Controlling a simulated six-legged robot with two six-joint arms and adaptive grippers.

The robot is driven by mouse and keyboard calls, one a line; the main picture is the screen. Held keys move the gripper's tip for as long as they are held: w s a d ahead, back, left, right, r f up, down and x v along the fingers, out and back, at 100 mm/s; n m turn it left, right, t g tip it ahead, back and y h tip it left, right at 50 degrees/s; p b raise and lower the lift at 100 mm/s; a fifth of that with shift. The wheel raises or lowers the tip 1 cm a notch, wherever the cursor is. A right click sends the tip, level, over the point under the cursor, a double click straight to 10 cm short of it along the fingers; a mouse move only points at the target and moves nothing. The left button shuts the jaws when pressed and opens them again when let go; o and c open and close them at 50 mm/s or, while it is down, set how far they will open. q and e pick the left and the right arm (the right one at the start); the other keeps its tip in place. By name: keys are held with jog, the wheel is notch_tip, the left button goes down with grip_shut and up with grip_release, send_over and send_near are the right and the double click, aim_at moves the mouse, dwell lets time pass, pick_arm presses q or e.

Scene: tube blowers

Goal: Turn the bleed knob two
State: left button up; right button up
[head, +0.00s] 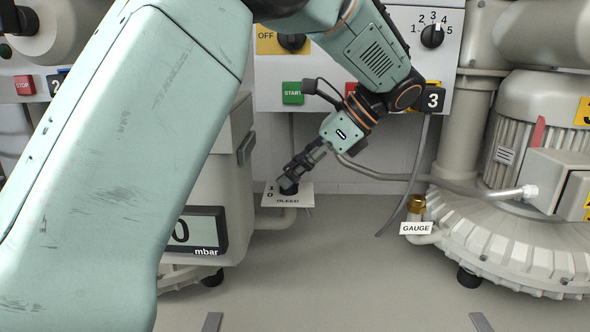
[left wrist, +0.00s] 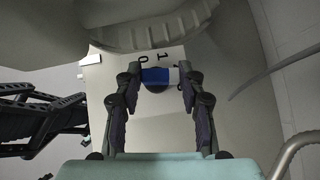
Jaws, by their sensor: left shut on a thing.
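The bleed knob (left wrist: 156,84) is a small dark round knob with a white and blue band across it in the left wrist view. It sits on a white plate marked 0 and 1. In the head view the plate (head: 296,201) reads BLEED, at the lower middle, beside a grey cabinet. My left gripper (head: 288,184) reaches down to the knob from the upper right. In the left wrist view its two fingers (left wrist: 157,92) stand on either side of the knob, shut on it. The gripper mostly hides the knob in the head view.
A GAUGE fitting (head: 416,208) with a brass top stands to the right. A motor housing (head: 510,170) with a grey cable stands at the far right. A mbar display (head: 195,232) is left of the plate. The floor in front is clear.

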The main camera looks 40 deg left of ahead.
pick_arm(q)
jog(key=shift+w+a+r+n+g+h, duration=0.15)
jog(key=shift+n+g+h, duration=0.45)
jog(key=shift+n, duration=0.5)
jog(key=shift+a+r+n+g+h, duration=0.15)
jog(key=shift+n+g+h, duration=0.4)
jog(key=shift+n, duration=0.55)
jog(key=o, duration=0.8)
jog(key=shift+c, duration=0.2)
jog(key=o, duration=0.4)
jog(key=shift+d+f, duration=0.1)
jog(key=shift+f, duration=0.1)
